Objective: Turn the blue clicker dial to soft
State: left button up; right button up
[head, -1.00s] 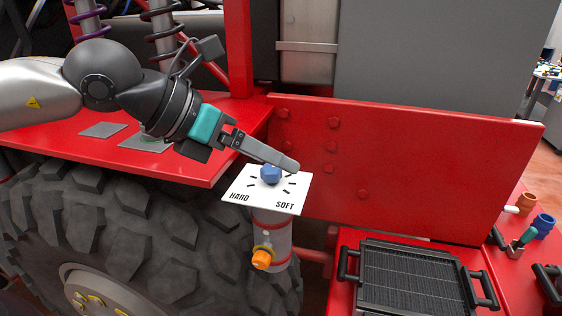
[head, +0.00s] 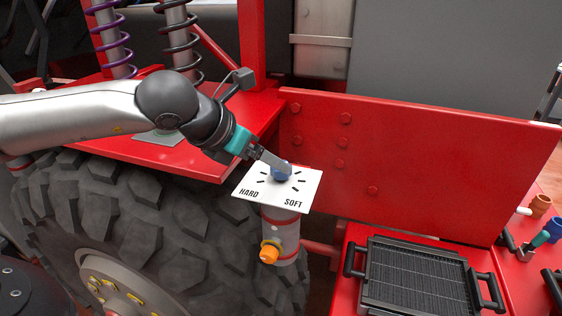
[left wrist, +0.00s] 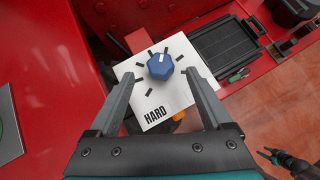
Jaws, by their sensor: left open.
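The blue dial (head: 281,174) sits on a white plate (head: 252,200) marked HARD at left and SOFT at right, with black tick marks around the dial. It also shows in the left wrist view (left wrist: 160,67), where a white line on its top points toward the far side, away from HARD. SOFT is hidden there. My left gripper (head: 284,166) is open at the dial, partly covering it in the head view. In the left wrist view its fingers stand either side of the dial; contact cannot be told. What looks like my right gripper (left wrist: 277,156) shows small, its jaws unclear.
The plate tops a grey cylinder with an orange knob (head: 269,254). A big tyre (head: 190,235) is left of it, a red panel (head: 400,165) behind. A black grille tray (head: 415,280) lies front right, with small cups (head: 540,205) beyond.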

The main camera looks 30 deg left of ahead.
aim_at(280, 177)
pick_arm(q)
jog(key=shift+p+x, duration=0.65)
jog(key=shift+x, duration=2.45)
grip_shut()
